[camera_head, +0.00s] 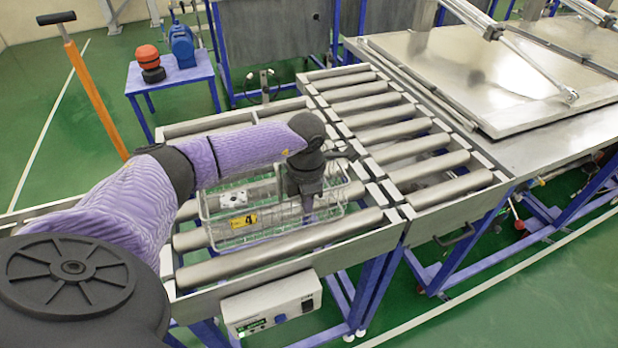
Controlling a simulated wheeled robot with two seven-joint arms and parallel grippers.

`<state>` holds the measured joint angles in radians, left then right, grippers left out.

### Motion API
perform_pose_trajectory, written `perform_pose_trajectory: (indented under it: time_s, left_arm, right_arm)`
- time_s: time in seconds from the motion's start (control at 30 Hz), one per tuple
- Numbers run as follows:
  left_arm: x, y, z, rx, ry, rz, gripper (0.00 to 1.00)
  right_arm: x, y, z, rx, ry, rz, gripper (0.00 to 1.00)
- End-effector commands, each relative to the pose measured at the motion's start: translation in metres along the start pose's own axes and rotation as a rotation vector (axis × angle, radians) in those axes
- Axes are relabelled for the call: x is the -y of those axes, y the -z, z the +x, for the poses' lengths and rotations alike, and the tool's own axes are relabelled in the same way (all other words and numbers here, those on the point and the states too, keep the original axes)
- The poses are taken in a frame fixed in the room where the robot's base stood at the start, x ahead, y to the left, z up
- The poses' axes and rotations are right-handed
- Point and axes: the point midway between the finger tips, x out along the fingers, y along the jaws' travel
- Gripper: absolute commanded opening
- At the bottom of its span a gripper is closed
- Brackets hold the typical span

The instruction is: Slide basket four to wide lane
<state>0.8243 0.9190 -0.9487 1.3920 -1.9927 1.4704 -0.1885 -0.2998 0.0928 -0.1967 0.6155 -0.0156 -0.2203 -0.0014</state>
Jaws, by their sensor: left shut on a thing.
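Basket four, a wire basket (238,230) with a yellow "4" tag, sits on the rollers of the near-left conveyor lane (285,242). A small pale piece with dark dots shows in its left part. My left gripper (307,207) points down at the basket's right-middle part and is shut on it; the exact grip on the wire is hard to make out. A second roller lane (395,120) adjoins on the right, with its rollers bare. No label shows which lane is the wide one. My right gripper is not in view.
A metal rail (392,200) lies between the two lanes. A white control box (272,303) hangs on the near side. A steel table with a flat lid (490,75) stands at right.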

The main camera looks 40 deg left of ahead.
Motion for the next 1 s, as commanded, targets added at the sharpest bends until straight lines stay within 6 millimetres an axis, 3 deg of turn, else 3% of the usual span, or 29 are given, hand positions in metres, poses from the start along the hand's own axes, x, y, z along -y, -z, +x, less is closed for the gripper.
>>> perform_pose_trajectory:
  time_s: [0.17, 0.4, 0.67, 0.77, 1.0]
  left_arm:
    - [0.0, 0.0, 0.0, -0.001, -0.001, 0.0, 0.0]
    - [0.0, 0.0, 0.0, 0.0, -0.001, 0.0, 0.48]
    - [0.0, 0.0, -0.003, 0.001, -0.001, 0.0, 0.48]
    - [0.0, -0.001, -0.016, 0.002, -0.002, 0.001, 0.48]
    - [-0.001, -0.001, -0.068, 0.003, -0.003, 0.0, 0.48]
  right_arm:
    - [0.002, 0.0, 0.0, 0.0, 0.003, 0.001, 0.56]
    - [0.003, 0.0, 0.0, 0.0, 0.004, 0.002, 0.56]
    - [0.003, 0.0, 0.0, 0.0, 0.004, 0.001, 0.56]
    - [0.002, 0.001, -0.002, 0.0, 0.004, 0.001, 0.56]
    - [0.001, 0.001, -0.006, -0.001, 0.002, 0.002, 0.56]
